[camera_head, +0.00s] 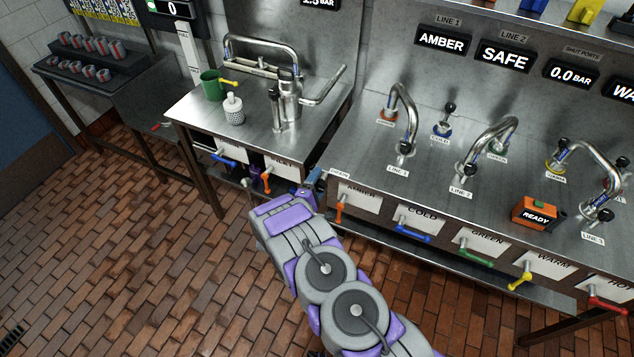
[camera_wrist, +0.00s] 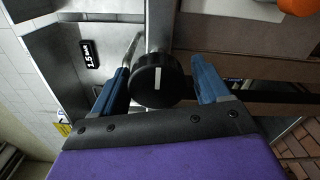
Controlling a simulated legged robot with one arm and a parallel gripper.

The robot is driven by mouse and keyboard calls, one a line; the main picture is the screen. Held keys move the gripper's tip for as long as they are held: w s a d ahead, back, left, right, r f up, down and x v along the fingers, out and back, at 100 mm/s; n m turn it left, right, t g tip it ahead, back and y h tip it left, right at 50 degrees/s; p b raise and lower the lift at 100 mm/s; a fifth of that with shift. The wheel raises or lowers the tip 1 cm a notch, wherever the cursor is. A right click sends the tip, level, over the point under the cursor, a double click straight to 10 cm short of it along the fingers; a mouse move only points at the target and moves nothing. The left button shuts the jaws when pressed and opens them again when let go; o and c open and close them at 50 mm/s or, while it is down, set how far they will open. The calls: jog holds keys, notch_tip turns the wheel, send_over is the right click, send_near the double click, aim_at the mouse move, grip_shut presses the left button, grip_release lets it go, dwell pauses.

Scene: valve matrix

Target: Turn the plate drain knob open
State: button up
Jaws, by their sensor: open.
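A round black knob (camera_wrist: 158,80) with a white pointer line is in the middle of the wrist view. The line runs upright in that picture. My gripper (camera_wrist: 161,84) is open, with one blue finger on each side of the knob. There is a visible gap to the right finger; the left finger is close, and I cannot tell if it touches. In the head view my gripper (camera_head: 314,184) is at the front left corner of the right counter, beside a small drain label (camera_head: 340,173). The knob is hidden there behind my gripper.
The right steel counter (camera_head: 340,142) carries several curved taps and an orange box reading READY (camera_head: 538,213). Coloured handles, such as the blue one (camera_head: 413,233), stick out along its front. The left counter (camera_head: 190,112) holds a green mug (camera_head: 212,85). The brick floor (camera_head: 110,240) is clear.

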jog(key=shift+s+d, duration=0.1)
jog(key=shift+d, duration=0.15)
jog(key=shift+s, duration=0.4)
jog(key=p+v, duration=0.1)
jog(key=v, duration=1.5)
jog(key=shift+s+a+p, duration=0.2)
jog(key=shift+a+p, duration=0.15)
jog(key=shift+a, duration=0.1)
jog(key=shift+w, duration=0.1)
